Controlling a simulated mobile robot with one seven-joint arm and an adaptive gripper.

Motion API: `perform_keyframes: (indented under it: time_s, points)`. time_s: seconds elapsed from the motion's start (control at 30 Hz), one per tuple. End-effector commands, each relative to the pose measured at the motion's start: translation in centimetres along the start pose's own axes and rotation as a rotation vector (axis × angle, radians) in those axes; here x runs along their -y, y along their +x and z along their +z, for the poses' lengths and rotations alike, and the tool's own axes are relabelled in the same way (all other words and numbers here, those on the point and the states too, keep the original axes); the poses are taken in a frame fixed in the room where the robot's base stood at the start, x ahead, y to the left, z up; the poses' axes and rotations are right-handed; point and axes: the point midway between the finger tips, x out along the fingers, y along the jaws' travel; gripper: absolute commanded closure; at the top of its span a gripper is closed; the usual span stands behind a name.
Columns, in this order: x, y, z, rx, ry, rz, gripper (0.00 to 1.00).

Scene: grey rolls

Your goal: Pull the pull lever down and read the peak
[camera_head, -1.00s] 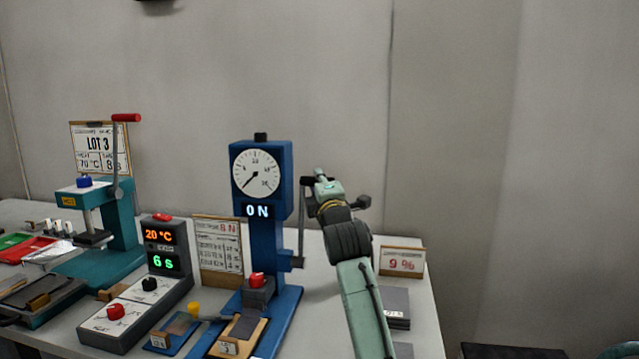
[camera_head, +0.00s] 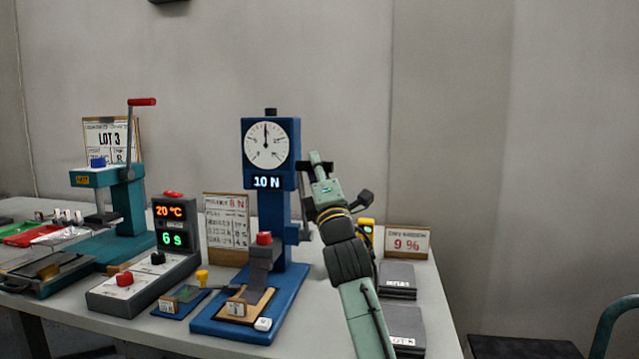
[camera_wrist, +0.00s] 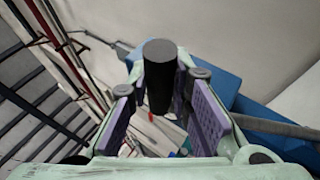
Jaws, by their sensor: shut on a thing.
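The blue pull tester (camera_head: 268,205) stands on the table in the head view. Its round dial (camera_head: 266,145) has the needle pointing nearly straight up, and its display (camera_head: 266,182) reads 10 N. The pull lever's grey arm (camera_head: 304,205) runs up the tester's right side, partly behind my gripper (camera_head: 318,168). In the wrist view, the lever's black handle (camera_wrist: 160,85) sits between my purple-padded fingers, which are shut on it. The red-knobbed clamp (camera_head: 263,239) is above the base, with a grey strip (camera_head: 260,272) below it.
A control box (camera_head: 158,250) showing 20 °C and 6 s and a teal press (camera_head: 115,210) with a red-tipped lever stand left. A card (camera_head: 227,228) headed 8 N stands behind. A 9 % sign (camera_head: 407,243), grey stacks (camera_head: 397,278) and a yellow object (camera_head: 366,227) are right.

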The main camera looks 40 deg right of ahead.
Motion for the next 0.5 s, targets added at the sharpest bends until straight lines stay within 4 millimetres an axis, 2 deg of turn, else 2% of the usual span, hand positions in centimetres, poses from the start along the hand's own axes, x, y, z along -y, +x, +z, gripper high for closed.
perform_keyframes:
  time_s: [0.03, 0.17, 0.3, 0.5]
  points:
    - [0.5, -1.3, -0.5, -0.001, -0.003, 0.013, 1.00]
    - [0.7, -3.2, -1.4, -0.001, -0.007, 0.026, 1.00]
    - [0.7, -5.4, -2.2, -0.001, -0.055, 0.143, 1.00]
    - [0.9, -8.1, -3.4, -0.001, -0.052, 0.135, 1.00]
